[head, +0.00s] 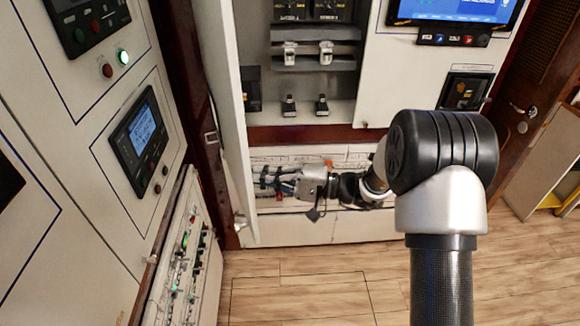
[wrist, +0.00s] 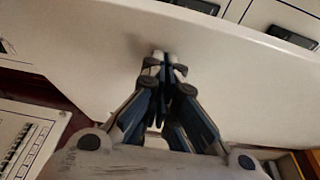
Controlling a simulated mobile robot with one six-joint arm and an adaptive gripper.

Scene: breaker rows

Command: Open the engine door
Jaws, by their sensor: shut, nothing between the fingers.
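A white cabinet door (head: 228,130) stands swung out at the left of an open compartment (head: 315,75) in the head view. I cannot read a label on it, so I cannot tell for sure that it is the engine door. My gripper (head: 262,180) is low on the right of this door, pointing left at its inner face. In the wrist view my gripper (wrist: 168,60) is shut and empty, its fingertips at a white panel (wrist: 235,75) that seems to be the same door. Whether they touch it is unclear.
Breakers and switches (head: 305,105) sit inside the compartment. A control cabinet (head: 140,140) with displays stands close on the left. A blue screen (head: 455,12) is at upper right, with a brown wooden door (head: 535,60) beyond. The wooden floor (head: 300,290) in front is clear.

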